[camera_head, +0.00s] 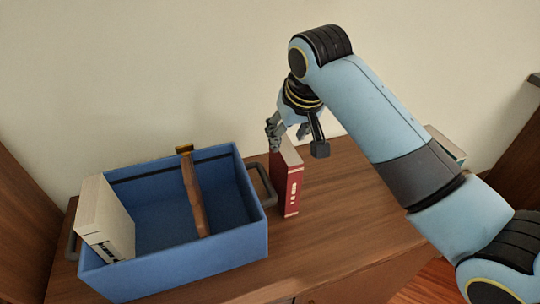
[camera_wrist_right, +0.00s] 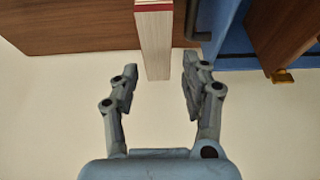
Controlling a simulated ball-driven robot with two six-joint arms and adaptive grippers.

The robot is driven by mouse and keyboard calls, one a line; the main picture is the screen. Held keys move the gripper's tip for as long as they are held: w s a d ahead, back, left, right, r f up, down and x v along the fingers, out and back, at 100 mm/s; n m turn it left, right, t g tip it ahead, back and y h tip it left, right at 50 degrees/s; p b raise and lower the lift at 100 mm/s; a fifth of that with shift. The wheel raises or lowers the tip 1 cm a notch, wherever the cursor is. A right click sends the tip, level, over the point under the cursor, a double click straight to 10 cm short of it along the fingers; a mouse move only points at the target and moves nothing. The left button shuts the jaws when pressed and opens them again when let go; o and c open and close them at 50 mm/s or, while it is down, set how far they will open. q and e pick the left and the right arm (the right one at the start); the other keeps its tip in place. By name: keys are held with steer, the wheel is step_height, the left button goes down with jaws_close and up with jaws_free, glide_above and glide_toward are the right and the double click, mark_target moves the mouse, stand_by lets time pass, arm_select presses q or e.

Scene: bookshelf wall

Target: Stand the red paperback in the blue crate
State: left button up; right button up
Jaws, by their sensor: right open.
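The red paperback (camera_head: 291,188) stands upright on the wooden surface, just right of the blue crate (camera_head: 190,272), with its red spine toward the front. In the wrist view its pale page edges and thin red cover (camera_wrist_right: 153,38) show between the finger lines. My right gripper (camera_head: 297,143) is open above the top of the paperback, with one finger on each side; I cannot tell whether either touches it. The two fingers also show apart in the wrist view (camera_wrist_right: 160,78). The crate's edge shows there at the upper right (camera_wrist_right: 232,35). My left gripper is not in view.
A cream book (camera_head: 105,218) leans at the crate's left end. A brown upright piece (camera_head: 194,194) crosses its middle, with room either side. The crate's dark handle (camera_head: 264,184) is close beside the paperback. A teal-edged book (camera_head: 447,143) shows partly behind my right arm.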

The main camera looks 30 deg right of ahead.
mark_target(284, 147)
steer(key=shift+x, duration=2.2)
steer(key=shift+w+f, duration=0.1)
steer(key=shift+f, duration=0.25)
steer(key=x, duration=0.4)
steer(key=shift+d+f, duration=0.2)
steer(key=shift+f, duration=0.05)
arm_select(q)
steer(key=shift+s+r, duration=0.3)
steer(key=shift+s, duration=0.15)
arm_select(e)
steer(key=shift+f, duration=0.4)
arm_select(q)
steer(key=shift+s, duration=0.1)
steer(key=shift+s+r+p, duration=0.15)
steer(key=shift+p, duration=0.2)
arm_select(e)
steer(key=shift+f, duration=0.25)
steer(key=shift+w+r, duration=0.1)
jaws_close()
